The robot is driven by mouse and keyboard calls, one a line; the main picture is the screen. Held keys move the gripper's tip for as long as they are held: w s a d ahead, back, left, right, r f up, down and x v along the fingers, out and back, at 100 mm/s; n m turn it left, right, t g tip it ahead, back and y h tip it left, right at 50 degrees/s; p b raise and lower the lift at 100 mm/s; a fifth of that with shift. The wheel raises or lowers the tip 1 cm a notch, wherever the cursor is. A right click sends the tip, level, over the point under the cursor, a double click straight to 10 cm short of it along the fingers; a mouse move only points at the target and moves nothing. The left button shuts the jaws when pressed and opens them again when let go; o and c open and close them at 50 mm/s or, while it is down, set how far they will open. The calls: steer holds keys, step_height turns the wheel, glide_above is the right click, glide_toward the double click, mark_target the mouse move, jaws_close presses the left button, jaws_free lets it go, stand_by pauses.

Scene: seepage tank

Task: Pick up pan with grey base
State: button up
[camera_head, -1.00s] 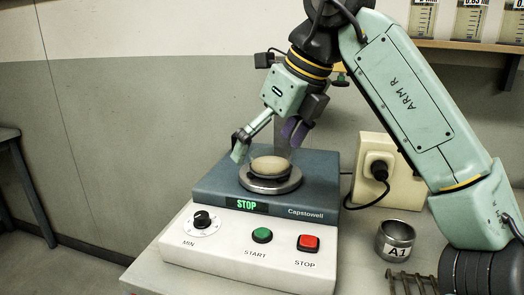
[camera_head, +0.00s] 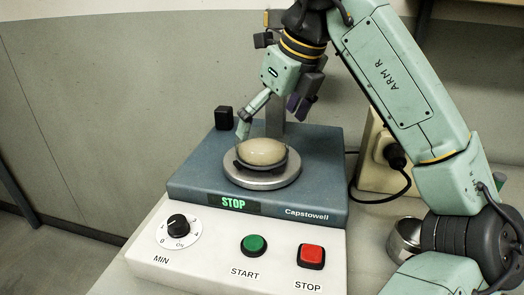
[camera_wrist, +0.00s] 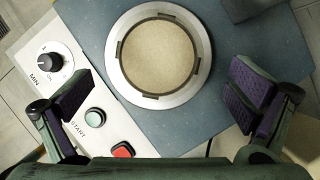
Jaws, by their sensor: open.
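The pan (camera_head: 261,166) with a pale beige content sits on the round metal plate (camera_head: 262,181) on top of the blue-grey Capstowell machine. In the wrist view the pan (camera_wrist: 157,56) shows from above as a beige disc inside a dark notched ring. My gripper (camera_head: 270,119) is open above and behind the pan, its fingers apart and empty. In the wrist view my gripper (camera_wrist: 157,103) has one purple-padded finger at each side, and the pan lies beyond the tips, between them in width. I see no contact with the pan.
The machine's front panel has a dial (camera_head: 178,227), a green START button (camera_head: 254,245) and a red STOP button (camera_head: 311,257). A metal cup (camera_head: 405,237) stands at right, partly hidden by my arm. A socket box (camera_head: 377,165) with a cable stands behind.

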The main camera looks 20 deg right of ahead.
mark_target(259, 149)
steer(key=shift+p+x, duration=0.55)
steer(key=shift+x, duration=2.15)
steer(key=shift+a, duration=0.15)
steer(key=c, duration=1.2)
